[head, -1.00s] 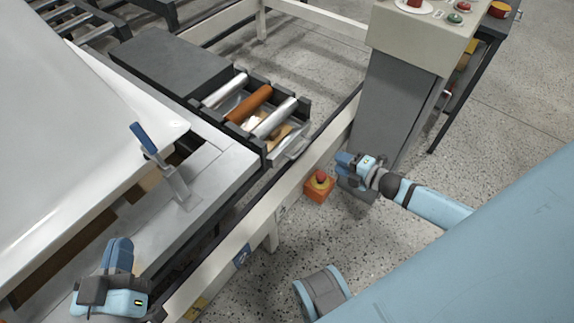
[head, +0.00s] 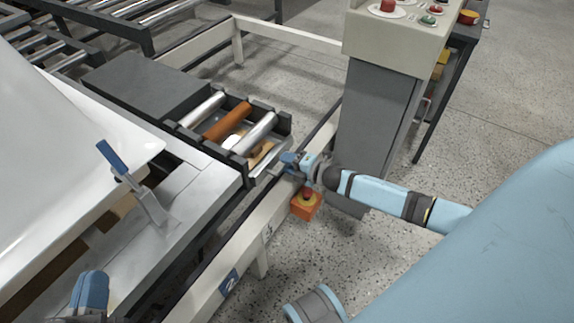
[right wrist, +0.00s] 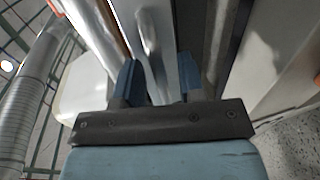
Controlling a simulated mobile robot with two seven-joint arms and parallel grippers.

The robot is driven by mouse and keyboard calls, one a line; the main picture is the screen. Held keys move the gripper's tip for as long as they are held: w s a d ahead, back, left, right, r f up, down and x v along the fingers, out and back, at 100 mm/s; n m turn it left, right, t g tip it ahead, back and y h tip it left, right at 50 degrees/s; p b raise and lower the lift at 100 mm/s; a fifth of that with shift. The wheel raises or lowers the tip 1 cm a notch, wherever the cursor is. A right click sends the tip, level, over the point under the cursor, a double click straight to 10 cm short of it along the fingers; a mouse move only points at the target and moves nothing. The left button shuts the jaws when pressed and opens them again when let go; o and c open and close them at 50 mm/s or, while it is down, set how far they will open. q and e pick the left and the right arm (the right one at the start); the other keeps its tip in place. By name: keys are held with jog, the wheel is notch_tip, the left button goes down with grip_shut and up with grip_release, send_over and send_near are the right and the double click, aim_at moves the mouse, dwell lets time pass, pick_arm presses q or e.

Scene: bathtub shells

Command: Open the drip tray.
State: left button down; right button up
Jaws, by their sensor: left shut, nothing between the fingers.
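The drip tray (head: 267,160) is a shiny metal tray under the rollers, its front lip showing at the front end of the dark roller frame. My right gripper (head: 285,161) is beside that lip, just to its right. In the right wrist view its two blue fingers (right wrist: 159,78) stand apart, with a pale metal bar (right wrist: 150,45) beyond the gap. I cannot tell whether the fingers touch the tray. My left gripper (head: 90,290) is shut and empty at the lower left, partly cut off by the picture's edge.
Several rollers, one of them orange (head: 226,121), lie above the tray. A blue-handled clamp (head: 135,185) stands on the grey bench. A white rail (head: 262,222) runs below. An orange emergency-stop box (head: 305,205) and a grey control pedestal (head: 375,130) are near my right arm.

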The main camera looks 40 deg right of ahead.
pick_arm(q)
jog(key=shift+f, duration=0.15)
pick_arm(e)
jog(key=shift+w+a, duration=0.1)
jog(key=shift+w, duration=0.2)
grip_shut()
jog(key=shift+s, duration=0.15)
